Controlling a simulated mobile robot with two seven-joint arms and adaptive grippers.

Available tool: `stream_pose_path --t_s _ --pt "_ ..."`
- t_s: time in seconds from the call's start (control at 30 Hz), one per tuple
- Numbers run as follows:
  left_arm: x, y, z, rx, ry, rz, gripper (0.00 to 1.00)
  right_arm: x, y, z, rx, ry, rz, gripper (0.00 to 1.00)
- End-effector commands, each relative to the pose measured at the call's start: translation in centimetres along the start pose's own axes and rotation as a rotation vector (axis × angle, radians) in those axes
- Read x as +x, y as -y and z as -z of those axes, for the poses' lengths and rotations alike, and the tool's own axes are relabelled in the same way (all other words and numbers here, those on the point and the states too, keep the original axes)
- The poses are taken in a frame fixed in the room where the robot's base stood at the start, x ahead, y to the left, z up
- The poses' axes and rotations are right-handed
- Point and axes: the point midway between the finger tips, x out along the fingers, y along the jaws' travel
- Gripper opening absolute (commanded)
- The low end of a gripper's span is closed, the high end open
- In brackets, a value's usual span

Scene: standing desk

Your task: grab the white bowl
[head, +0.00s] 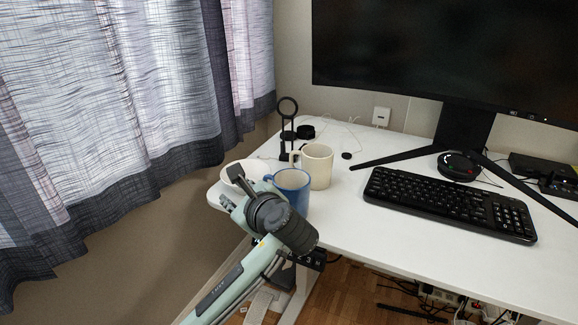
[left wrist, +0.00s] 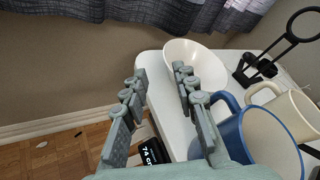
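The white bowl (head: 246,170) stands at the left end of the white desk, partly hidden behind my left gripper in the head view. In the left wrist view the bowl (left wrist: 200,62) is upright and looks empty, ahead of the fingers. My left gripper (left wrist: 158,84) is open, with nothing between its fingers. One finger overlaps the bowl's near side in the picture; the other is left of it, over the floor beyond the desk edge. I cannot tell whether a finger touches the bowl. In the head view the left gripper (head: 231,188) is at the desk's left end. My right gripper is not in view.
A blue mug (head: 291,190) stands close to the right of my left gripper, with a cream mug (head: 317,166) behind it. A black stand with a ring (head: 287,108) is behind the bowl. A keyboard (head: 449,202) and a monitor (head: 445,55) are farther right. A curtain (head: 120,110) hangs at left.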

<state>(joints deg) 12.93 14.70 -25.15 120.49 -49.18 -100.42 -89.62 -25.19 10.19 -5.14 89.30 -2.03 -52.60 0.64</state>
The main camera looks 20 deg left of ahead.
Motion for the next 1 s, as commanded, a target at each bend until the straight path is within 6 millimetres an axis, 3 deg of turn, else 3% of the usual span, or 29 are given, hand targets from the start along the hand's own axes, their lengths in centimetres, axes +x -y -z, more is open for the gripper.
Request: stream_pose_path --t_s 0.17,0.7,0.97,1.0 --pt "0.6 0.6 -1.0 0.036 0.029 0.003 0.28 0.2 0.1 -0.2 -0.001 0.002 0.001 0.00" --pt "7.3 0.7 -0.3 0.033 0.025 0.003 0.28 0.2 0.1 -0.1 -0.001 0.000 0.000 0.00" --pt "7.5 0.7 -0.3 0.032 0.024 0.004 0.28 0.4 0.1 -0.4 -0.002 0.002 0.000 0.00" --pt "7.5 0.7 -0.3 0.032 0.024 0.004 0.25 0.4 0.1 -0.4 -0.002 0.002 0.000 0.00"
